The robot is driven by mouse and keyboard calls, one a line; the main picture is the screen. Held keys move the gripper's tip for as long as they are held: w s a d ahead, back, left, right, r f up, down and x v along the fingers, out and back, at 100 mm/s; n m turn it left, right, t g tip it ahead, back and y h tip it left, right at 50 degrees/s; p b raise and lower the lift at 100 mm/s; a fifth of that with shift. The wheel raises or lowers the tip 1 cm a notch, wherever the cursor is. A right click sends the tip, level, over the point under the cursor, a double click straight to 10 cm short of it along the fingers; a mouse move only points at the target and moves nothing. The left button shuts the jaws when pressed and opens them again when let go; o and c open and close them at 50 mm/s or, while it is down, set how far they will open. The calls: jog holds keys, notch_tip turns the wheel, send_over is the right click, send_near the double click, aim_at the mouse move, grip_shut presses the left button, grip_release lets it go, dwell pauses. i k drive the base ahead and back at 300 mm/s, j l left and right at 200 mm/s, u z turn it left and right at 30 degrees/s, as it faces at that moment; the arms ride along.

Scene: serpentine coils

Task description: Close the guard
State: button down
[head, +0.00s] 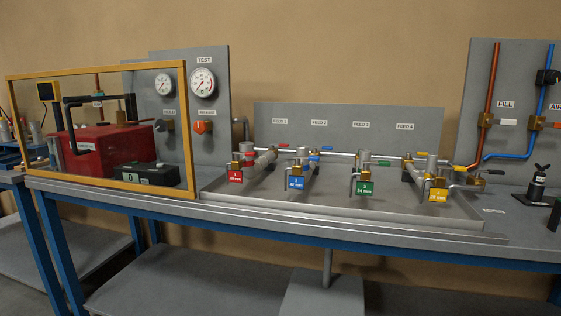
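The guard (187,130) is a large clear panel in a yellow frame at the left of the head view. It stands upright along the front of the bench. Behind it, seen through the panel, are a red machine (108,150) with black pipes and a dark box with a display reading 0 (138,175). I cannot tell from this view whether the guard is fully shut. My gripper is not in view.
A metal tray (330,207) with several tagged valves fills the middle of the bench (130,201). Orange and blue pipes (545,100) are at the right.

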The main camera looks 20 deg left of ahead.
aim_at(181, 64)
jog(key=u, duration=1.9)
